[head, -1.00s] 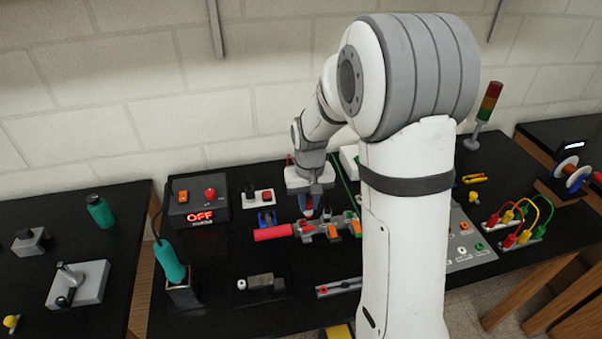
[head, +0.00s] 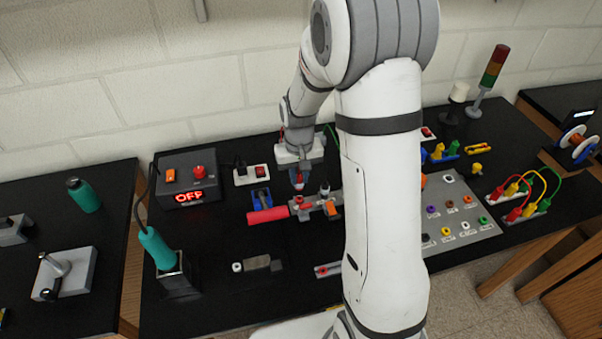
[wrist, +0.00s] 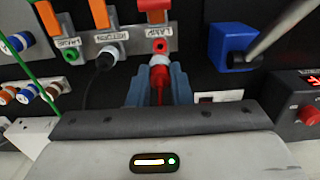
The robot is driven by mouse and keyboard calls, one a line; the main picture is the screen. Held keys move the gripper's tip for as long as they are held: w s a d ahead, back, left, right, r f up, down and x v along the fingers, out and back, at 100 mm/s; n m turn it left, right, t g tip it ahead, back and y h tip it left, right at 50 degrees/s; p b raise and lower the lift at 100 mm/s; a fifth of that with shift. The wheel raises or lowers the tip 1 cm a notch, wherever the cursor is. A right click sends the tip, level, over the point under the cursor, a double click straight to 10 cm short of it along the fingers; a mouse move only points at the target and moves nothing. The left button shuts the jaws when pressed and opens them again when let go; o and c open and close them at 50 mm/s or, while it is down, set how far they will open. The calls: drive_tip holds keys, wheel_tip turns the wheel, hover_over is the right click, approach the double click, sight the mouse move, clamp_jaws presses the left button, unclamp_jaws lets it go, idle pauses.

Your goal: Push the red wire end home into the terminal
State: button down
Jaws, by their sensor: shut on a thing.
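In the wrist view the red wire end (wrist: 160,76), with a white and red collar, is held between the two blue fingers of my gripper (wrist: 160,88). The terminal hole is hidden there.
A black plug (wrist: 107,60) sits in the neighbouring terminal. A green-ringed hole (wrist: 71,56) and a green wire (wrist: 42,88) are further left. A blue block (wrist: 232,45) with a metal rod stands close on the right. The box reading OFF (head: 188,185) is left of the strip.

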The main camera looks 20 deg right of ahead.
sight(300, 189)
drive_tip(key=shift+f+b, duration=1.5)
drive_tip(key=shift+f, duration=1.05)
drive_tip(key=shift+s, duration=0.15)
drive_tip(key=shift+s+f+b, duration=0.25)
drive_tip(key=shift+f+b, duration=0.05)
drive_tip(key=c, duration=1.5)
unclamp_jaws()
drive_tip(key=shift+o, duration=1.1)
drive_tip(key=shift+w, duration=0.15)
drive_tip(key=shift+w+r+b, duration=0.1)
drive_tip(key=shift+r+b, duration=0.5)
drive_tip(key=shift+r, duration=3.35)
drive_tip(key=shift+r, duration=0.1)
